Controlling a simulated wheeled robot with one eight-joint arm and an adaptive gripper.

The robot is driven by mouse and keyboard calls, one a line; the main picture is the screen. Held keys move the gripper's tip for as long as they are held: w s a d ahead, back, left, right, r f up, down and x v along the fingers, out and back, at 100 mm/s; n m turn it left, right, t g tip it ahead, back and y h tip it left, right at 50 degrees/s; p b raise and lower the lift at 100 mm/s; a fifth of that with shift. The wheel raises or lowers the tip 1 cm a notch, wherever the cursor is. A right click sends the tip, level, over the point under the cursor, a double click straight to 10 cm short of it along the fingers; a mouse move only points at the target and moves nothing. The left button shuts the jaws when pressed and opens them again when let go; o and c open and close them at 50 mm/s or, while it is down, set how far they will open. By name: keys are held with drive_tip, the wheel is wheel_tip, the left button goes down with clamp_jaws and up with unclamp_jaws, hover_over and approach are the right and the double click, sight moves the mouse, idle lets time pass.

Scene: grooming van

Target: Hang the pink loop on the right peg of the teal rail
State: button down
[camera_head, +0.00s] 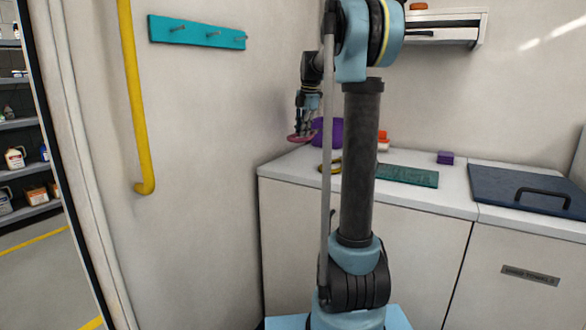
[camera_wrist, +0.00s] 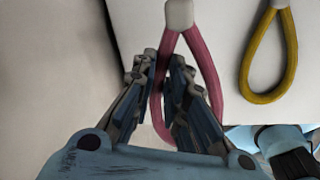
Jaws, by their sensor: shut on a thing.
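The pink loop (camera_wrist: 209,73) is held between the fingers of my gripper (camera_wrist: 163,75) in the wrist view. The fingers are shut on one side of its band, and a pale tab joins its top end. In the head view the pink loop (camera_head: 299,138) shows at the tip of my gripper (camera_head: 304,128), by the counter's left end. The teal rail (camera_head: 190,33) is on the wall at the upper left, with several pegs. Its right peg (camera_head: 240,38) is near the rail's right end. My gripper is below and to the right of the rail, well apart from it.
A yellow loop (camera_wrist: 289,60) lies on the white counter (camera_head: 290,165). A purple container (camera_head: 320,132), a green mat (camera_head: 408,176) and a dark lid with a handle (camera_head: 520,190) are also on the counter. A yellow grab bar (camera_head: 134,90) stands left of the rail. The wall below the rail is clear.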

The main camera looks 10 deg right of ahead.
sight(302, 159)
drive_tip(key=shift+f, duration=0.1)
drive_tip(key=shift+s+d+f+x, duration=0.1)
drive_tip(key=shift+s+d+x, duration=0.15)
drive_tip(key=shift+x, duration=1.3)
drive_tip(key=shift+s+d+f+x, duration=0.15)
drive_tip(key=shift+s+x, duration=0.15)
drive_tip(key=shift+x, duration=1.25)
drive_tip(key=shift+s+d+r+x, duration=0.1)
drive_tip(key=shift+s+d+x, duration=0.15)
drive_tip(key=shift+x, duration=1.3)
drive_tip(key=shift+f, duration=0.2)
drive_tip(key=c, duration=1.6)
unclamp_jaws()
drive_tip(key=v, duration=1.7)
drive_tip(key=shift+a+r, duration=0.1)
drive_tip(key=shift+r, duration=0.15)
